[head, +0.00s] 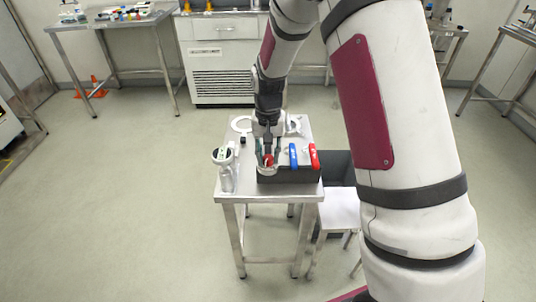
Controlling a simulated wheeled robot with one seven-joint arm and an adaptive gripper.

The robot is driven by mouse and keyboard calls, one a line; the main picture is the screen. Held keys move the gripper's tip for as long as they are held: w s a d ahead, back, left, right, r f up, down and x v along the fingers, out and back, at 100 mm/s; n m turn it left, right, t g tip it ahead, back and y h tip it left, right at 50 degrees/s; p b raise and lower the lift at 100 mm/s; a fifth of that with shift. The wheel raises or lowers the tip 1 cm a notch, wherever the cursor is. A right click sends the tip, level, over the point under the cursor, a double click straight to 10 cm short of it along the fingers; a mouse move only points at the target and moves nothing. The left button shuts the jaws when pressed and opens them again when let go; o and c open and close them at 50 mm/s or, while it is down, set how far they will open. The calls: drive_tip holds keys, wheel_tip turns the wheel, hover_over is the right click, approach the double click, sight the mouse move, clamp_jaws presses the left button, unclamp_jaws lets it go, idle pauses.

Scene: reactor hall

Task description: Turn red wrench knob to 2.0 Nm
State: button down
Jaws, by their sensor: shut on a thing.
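My gripper (268,160) points down over the left part of a dark grey block (290,177) on a small steel table. Its fingers are closed around a small red knob (268,159), which shows between them and is partly hidden. To the right, a blue-handled tool (293,156) and a red-handled tool (314,157) stand at the block, apart from the gripper. Any scale or torque reading is too small to read.
A white device with a dark round top (222,156) and a clear container (227,180) stand at the table's left. A white ring (241,124) lies at the back. A stool (340,208) and a dark bin (340,168) are close on the right.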

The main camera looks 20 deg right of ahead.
sight(268, 157)
drive_tip(key=shift+m, duration=0.5)
drive_tip(key=c, duration=1.2)
unclamp_jaws()
drive_tip(key=shift+c, duration=0.2)
drive_tip(key=shift+r, duration=0.1)
wheel_tip(268, 157, up, 12)
